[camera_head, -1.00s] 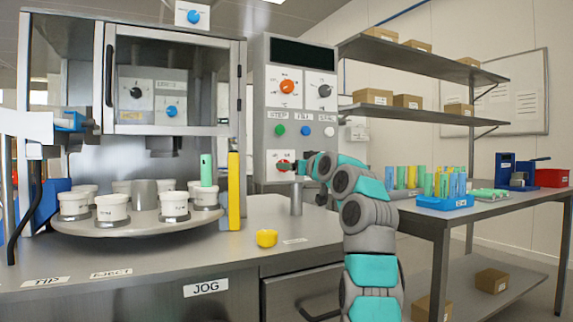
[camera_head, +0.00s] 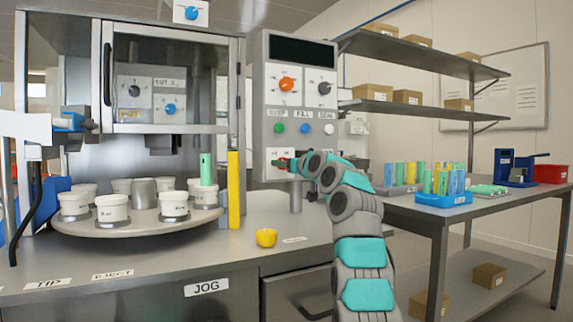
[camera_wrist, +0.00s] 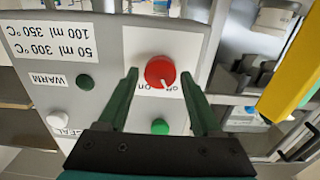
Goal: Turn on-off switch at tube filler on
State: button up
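The on-off switch is a round red knob (camera_wrist: 160,71) on a white label on the filler's control panel (camera_head: 262,95). In the wrist view, which is turned upside down, its white mark points down and slightly right, close to the small "off" lettering; "On" stands to the left. My gripper (camera_wrist: 160,75) is open, with one green finger on each side of the knob. Gaps show between fingers and knob, so I see no grip. In the head view my gripper (camera_head: 284,163) is at the panel's lower part and covers most of the knob.
A yellow upright bar (camera_head: 234,190) and the turntable (camera_head: 130,226) with white cups stand left. A yellow piece (camera_head: 266,238) lies on the counter. A side table (camera_head: 470,205) stands right.

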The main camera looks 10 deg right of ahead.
grip_shut()
dwell(0.3)
jog(key=shift+m, duration=1.4)
jog(key=shift+d+m, duration=0.1)
jog(key=shift+m, duration=0.7)
jog(key=m+p, duration=0.4)
jog(key=m, duration=0.3)
jog(key=shift+d+m, duration=0.1)
jog(key=shift+m, duration=0.2)
jog(key=shift+f, duration=0.1)
